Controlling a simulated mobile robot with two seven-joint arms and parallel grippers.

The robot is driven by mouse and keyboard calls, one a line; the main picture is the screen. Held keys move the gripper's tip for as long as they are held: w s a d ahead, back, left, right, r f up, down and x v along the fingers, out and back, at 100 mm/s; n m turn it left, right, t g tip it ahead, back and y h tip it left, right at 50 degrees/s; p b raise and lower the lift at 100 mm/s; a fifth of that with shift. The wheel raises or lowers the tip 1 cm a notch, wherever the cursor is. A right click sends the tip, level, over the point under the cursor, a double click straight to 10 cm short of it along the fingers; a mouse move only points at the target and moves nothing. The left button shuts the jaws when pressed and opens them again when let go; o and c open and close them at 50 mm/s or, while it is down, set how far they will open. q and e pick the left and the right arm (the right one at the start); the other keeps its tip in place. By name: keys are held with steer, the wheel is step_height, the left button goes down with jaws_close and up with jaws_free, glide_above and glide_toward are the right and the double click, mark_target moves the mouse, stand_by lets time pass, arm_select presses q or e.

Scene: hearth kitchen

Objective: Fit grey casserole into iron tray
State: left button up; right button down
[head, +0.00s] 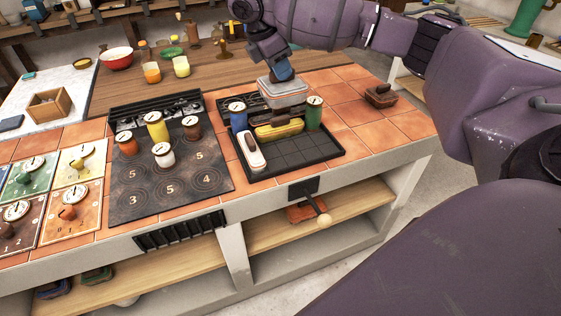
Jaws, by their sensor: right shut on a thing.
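The grey casserole (284,95) is a small rounded box with a pale body. My right gripper (280,76) reaches down from above and is shut on its top. The casserole appears to be held over the back part of the iron tray (308,164); its exact height above the tray is hard to tell. The tray is black, with a grid floor bare at the front right. In it are a blue canister (238,118), a green canister (313,114), a yellow dish (279,130) and a white long dish (251,152). My left gripper is not in view.
A dark stove plate (140,195) with several shakers stands left of the tray. A brown lidded dish (381,96) sits on the orange tiles to the right. Tiles between it and the tray are clear. A red bowl (117,60) and cups stand behind.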

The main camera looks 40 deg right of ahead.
mark_target(276, 82)
steer(key=shift+s, duration=0.1)
step_height(276, 82, down, 6)
steer(key=shift+d+f+b, duration=0.1)
steer(key=shift+f+b, duration=0.05)
steer(key=shift+b, duration=0.95)
step_height(276, 82, down, 13)
steer(key=b, duration=0.3)
steer(key=shift+f, duration=0.4)
steer(key=shift+r+m, duration=0.15)
steer(key=shift+m, duration=0.15)
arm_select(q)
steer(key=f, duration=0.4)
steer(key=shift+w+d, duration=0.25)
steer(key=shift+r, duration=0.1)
arm_select(e)
steer(key=shift+f, duration=0.2)
